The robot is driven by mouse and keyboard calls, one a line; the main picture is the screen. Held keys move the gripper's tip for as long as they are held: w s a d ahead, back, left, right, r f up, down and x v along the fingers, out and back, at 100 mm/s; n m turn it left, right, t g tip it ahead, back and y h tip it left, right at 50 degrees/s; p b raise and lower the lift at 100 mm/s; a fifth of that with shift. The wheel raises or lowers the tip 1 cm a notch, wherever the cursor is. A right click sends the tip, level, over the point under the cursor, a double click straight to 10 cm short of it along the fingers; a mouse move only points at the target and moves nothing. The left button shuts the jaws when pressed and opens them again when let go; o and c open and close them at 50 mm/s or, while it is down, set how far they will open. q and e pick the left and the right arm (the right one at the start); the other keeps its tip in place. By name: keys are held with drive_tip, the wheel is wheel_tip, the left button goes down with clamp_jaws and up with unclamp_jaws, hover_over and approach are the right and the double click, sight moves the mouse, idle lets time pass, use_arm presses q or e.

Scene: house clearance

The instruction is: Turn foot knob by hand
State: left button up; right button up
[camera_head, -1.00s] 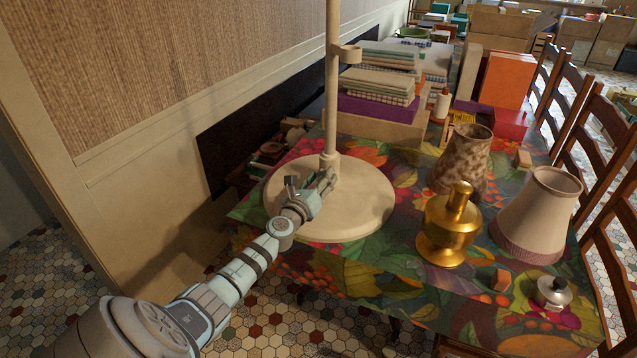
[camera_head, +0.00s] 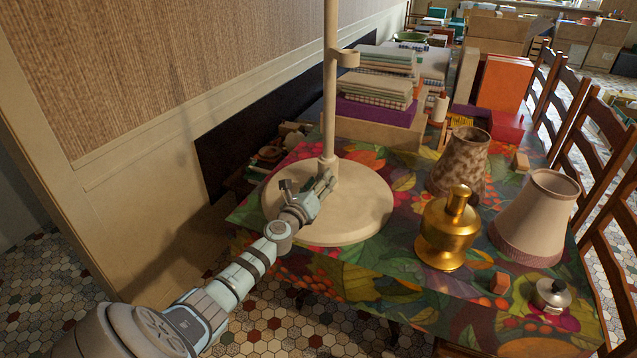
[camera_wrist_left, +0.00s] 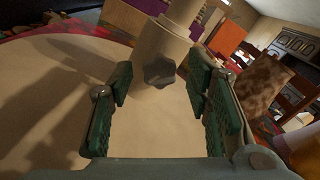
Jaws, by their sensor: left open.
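A cream stand with a round foot (camera_head: 362,215) and an upright pole (camera_head: 330,85) stands on the patterned table. In the left wrist view a dark grey lobed foot knob (camera_wrist_left: 159,73) sits on the collar (camera_wrist_left: 157,48) at the base of the pole. My left gripper (camera_head: 326,183) is low over the round foot, close to the collar. In the left wrist view its green-padded fingers (camera_wrist_left: 160,98) are open, with the knob ahead between them and no visible contact. In the head view the knob is hidden behind the gripper. My right gripper is not in view.
A brass lamp base (camera_head: 449,228), a mottled shade (camera_head: 460,165), a fringed shade (camera_head: 538,218) and a small lidded pot (camera_head: 552,294) stand right of the foot. Folded cloths (camera_head: 374,88) are stacked behind. A panelled wall (camera_head: 140,190) is at left; chairs (camera_head: 600,175) line the right.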

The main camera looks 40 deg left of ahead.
use_arm(q)
drive_tip(key=p+v, duration=0.1)
drive_tip(key=v, duration=0.5)
drive_tip(key=shift+a+p, duration=0.1)
drive_tip(key=shift+p, duration=0.3)
drive_tip(key=shift+s, duration=0.15)
drive_tip(key=v, duration=1.1)
drive_tip(key=shift+s, duration=0.35)
